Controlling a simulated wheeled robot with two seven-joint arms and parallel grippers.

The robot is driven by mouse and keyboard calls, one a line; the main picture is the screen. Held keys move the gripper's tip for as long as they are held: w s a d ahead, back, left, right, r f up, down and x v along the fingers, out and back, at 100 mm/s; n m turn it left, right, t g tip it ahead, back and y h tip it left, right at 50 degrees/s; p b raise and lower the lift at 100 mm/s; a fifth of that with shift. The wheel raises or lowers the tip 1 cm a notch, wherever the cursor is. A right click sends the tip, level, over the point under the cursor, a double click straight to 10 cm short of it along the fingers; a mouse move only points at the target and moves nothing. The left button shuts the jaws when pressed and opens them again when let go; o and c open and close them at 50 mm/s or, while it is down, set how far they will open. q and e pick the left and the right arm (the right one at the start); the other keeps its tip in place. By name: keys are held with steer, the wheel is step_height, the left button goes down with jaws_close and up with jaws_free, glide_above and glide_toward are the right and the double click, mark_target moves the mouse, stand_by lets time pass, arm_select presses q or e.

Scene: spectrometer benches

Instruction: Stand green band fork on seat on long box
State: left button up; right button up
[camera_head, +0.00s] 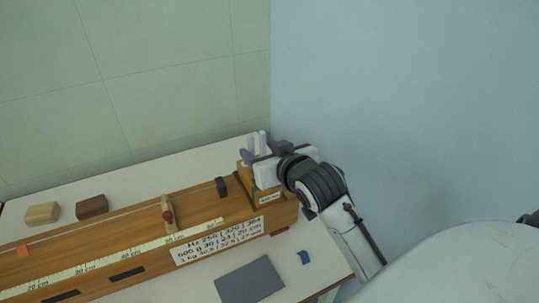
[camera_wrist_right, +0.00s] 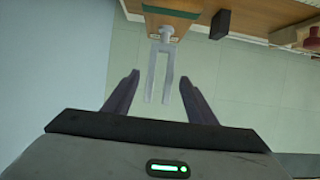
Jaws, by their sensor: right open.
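A pale grey two-pronged fork (camera_wrist_right: 159,72) shows in the right wrist view, its base at a small block on the wooden long box (camera_wrist_right: 192,20) and its prongs pointing toward my gripper. I cannot make out a green band on the fork. My right gripper (camera_wrist_right: 160,77) is open, with the prongs between its fingers in the picture and no finger visibly touching them. In the head view this gripper (camera_head: 255,152) is at the right end of the long box (camera_head: 130,248), partly hiding the block and fork there. The seat is not clearly visible. My left gripper is out of view.
The long box carries a scale, a dark block (camera_head: 221,187) and a wooden bridge with a red knob (camera_head: 168,215). Two wooden blocks (camera_head: 92,206) lie behind it. A grey slab (camera_head: 249,281) and a small blue piece (camera_head: 304,257) lie in front on the white bench.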

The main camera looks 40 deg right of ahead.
steer(key=v, duration=0.5)
